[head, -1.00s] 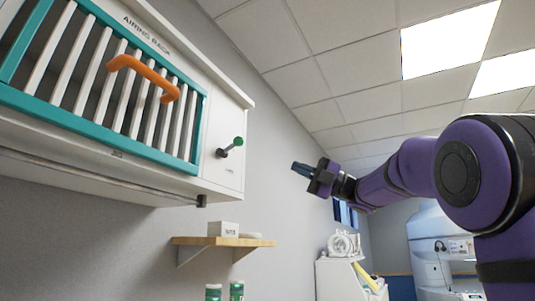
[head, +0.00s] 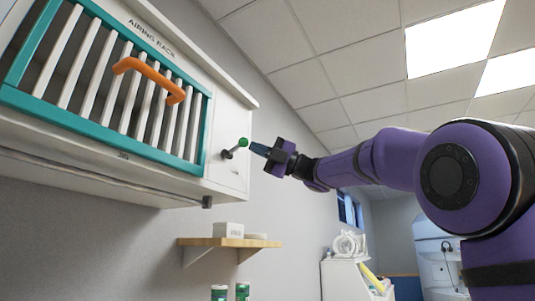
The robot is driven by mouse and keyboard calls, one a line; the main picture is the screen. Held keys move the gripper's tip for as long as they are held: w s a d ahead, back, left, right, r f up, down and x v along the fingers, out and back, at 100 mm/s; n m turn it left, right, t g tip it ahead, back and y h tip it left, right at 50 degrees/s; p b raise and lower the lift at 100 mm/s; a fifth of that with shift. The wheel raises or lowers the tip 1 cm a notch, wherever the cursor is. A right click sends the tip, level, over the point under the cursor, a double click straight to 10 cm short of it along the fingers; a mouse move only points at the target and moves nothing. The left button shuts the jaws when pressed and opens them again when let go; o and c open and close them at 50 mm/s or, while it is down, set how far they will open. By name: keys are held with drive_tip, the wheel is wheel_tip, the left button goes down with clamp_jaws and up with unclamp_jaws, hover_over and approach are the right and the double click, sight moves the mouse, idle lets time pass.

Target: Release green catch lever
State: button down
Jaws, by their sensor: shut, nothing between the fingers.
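The catch lever (head: 235,148) is a short dark rod with a green knob at its tip. It sticks out of the white right-hand panel of the wall cabinet, up and to the right. My gripper (head: 258,149) is shut and empty. Its fingertips point left and sit just right of the green knob, very close to it. I cannot tell whether they touch. The cabinet's airing rack (head: 103,92) is a teal frame with white slats and an orange handle (head: 150,75). It looks closed.
Below the cabinet, a wooden wall shelf (head: 230,242) holds a white box (head: 228,230). Green-and-white containers (head: 242,291) stand lower down. A white cart (head: 345,280) with coiled tubing is at the lower right. The space around my arm is open.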

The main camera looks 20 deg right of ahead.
drive_tip(key=shift+a+r, duration=0.1)
drive_tip(key=shift+r, duration=0.05)
drive_tip(key=shift+w+a+r, duration=0.1)
drive_tip(key=shift+w+r, duration=0.05)
drive_tip(key=shift+r, duration=0.65)
